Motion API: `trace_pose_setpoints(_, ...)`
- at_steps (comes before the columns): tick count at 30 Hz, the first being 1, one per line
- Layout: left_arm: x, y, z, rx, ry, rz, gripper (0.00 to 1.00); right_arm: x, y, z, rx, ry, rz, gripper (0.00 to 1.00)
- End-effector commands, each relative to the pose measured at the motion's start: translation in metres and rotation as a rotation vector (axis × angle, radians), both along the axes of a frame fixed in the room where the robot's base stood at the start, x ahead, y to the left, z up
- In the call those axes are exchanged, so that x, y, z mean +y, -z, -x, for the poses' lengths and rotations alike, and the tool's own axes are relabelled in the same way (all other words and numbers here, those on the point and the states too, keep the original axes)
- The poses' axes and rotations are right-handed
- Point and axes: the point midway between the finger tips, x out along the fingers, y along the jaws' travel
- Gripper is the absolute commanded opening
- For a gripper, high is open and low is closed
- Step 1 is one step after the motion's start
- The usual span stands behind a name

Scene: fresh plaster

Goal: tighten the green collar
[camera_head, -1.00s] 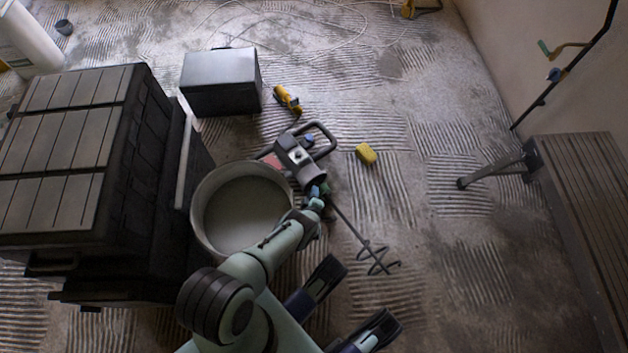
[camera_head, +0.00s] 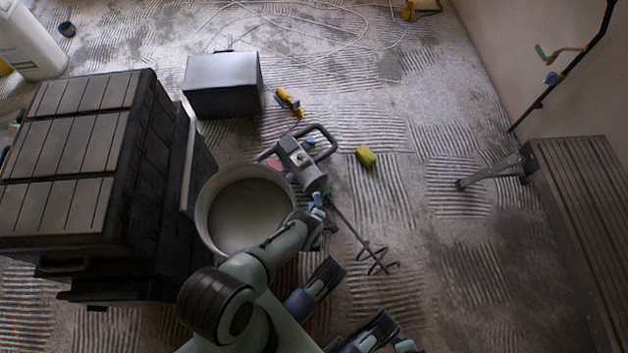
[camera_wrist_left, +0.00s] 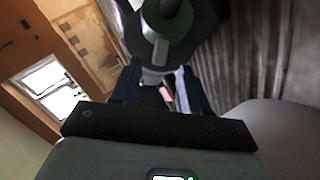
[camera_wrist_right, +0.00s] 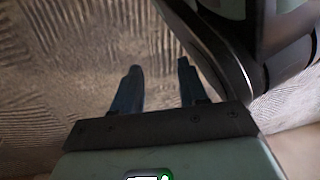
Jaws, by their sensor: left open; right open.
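The grey mixer (camera_head: 301,160) with a looped handle lies by the bucket, its shaft and spiral paddle (camera_head: 375,261) pointing to the lower right. The green collar (camera_head: 327,192) is a small ring where the shaft meets the mixer body. It shows large in the left wrist view as a green ring (camera_wrist_left: 150,20) just beyond the fingertips. My left gripper (camera_head: 317,203) is open right beside the collar; contact cannot be told. The left wrist view shows its two fingers (camera_wrist_left: 158,76) apart below the ring. My right gripper (camera_wrist_right: 160,68) is open and empty above the ridged floor.
A bucket of pale plaster (camera_head: 205,200) stands left of the mixer, close to my left arm. Dark stacked cases (camera_head: 70,150) fill the left. A grey box (camera_head: 222,84), yellow tool (camera_head: 289,101) and yellow sponge (camera_head: 366,156) lie behind. A slatted bench (camera_head: 590,220) stands right.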

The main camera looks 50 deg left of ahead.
Motion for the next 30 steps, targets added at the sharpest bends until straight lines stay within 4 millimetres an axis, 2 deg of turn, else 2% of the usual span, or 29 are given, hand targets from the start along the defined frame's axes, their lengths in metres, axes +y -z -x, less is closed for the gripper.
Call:
trace_pose_setpoints(1, -0.007, -0.008, 0.006, 0.002, 0.001, 0.003, 0.45, 0.001, -0.012, -0.010, -0.036, -0.003, 0.002, 0.43)
trace_pose_setpoints(3, -0.016, -0.014, 0.014, 0.002, 0.003, 0.002, 0.45, 0.003, -0.023, -0.023, -0.080, -0.006, 0.004, 0.43)
trace_pose_setpoints(10, -0.038, -0.029, 0.036, 0.000, 0.003, 0.003, 0.45, 0.008, -0.054, -0.057, -0.194, -0.012, 0.010, 0.43)
trace_pose_setpoints(18, -0.054, -0.037, 0.051, 0.000, 0.004, 0.002, 0.45, 0.016, -0.064, -0.048, -0.174, -0.023, -0.007, 0.43)
trace_pose_setpoints(30, -0.054, -0.037, 0.051, -0.001, 0.003, 0.001, 0.45, 0.016, -0.063, -0.047, -0.172, -0.023, -0.008, 0.43)
